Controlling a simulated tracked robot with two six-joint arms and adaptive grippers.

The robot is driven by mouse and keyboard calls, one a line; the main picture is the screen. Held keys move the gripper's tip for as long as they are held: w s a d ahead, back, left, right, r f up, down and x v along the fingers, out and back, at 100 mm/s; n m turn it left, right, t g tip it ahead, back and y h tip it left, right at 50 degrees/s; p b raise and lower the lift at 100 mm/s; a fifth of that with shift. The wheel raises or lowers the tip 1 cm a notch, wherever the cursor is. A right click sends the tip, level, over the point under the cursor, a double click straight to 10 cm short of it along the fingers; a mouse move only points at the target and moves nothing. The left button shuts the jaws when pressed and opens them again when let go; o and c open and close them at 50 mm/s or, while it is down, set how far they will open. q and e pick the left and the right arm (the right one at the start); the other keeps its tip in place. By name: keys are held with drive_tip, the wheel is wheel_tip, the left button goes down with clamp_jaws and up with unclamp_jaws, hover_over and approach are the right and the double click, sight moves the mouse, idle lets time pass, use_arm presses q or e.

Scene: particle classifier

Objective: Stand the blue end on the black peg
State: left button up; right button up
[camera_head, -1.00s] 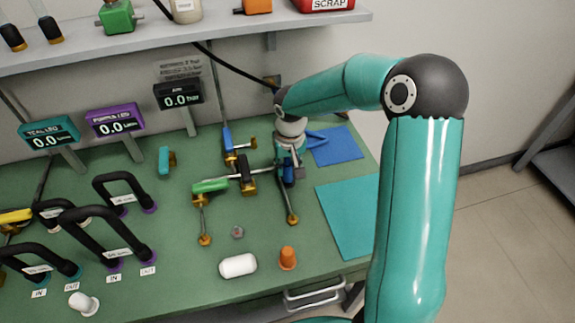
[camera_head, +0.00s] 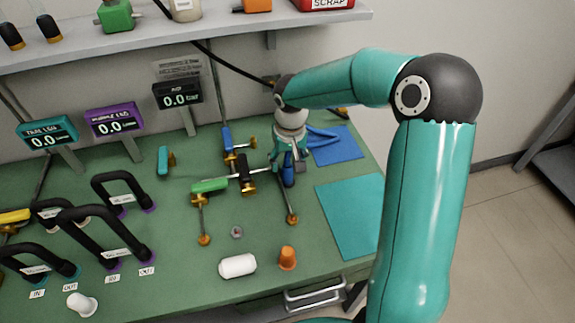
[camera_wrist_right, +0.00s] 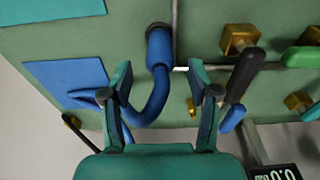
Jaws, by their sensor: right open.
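The blue end (camera_wrist_right: 159,47) of a blue hose shows in the wrist view just beyond and between my right fingertips, with a dark ring at its far end. In the head view the blue end (camera_head: 288,177) looks roughly upright below my right gripper (camera_head: 290,162). My right gripper (camera_wrist_right: 160,72) is open, with a finger on each side of the hose line and a gap to each. I cannot pick out the black peg clearly; the blue end may cover it, and I cannot tell whether the end sits on it. My left gripper is out of view.
Brass valves with a black handle (camera_head: 245,172) and a green handle (camera_head: 210,186) stand close left of the gripper. A blue mat (camera_head: 338,148) and a teal mat (camera_head: 350,215) lie to the right. An orange cone (camera_head: 287,258) and white cylinder (camera_head: 237,265) are nearer the front.

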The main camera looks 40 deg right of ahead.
sight(289, 170)
wheel_tip(289, 170, up, 9)
drive_tip(key=s, duration=0.1)
drive_tip(key=shift+a, duration=0.25)
idle(0.4)
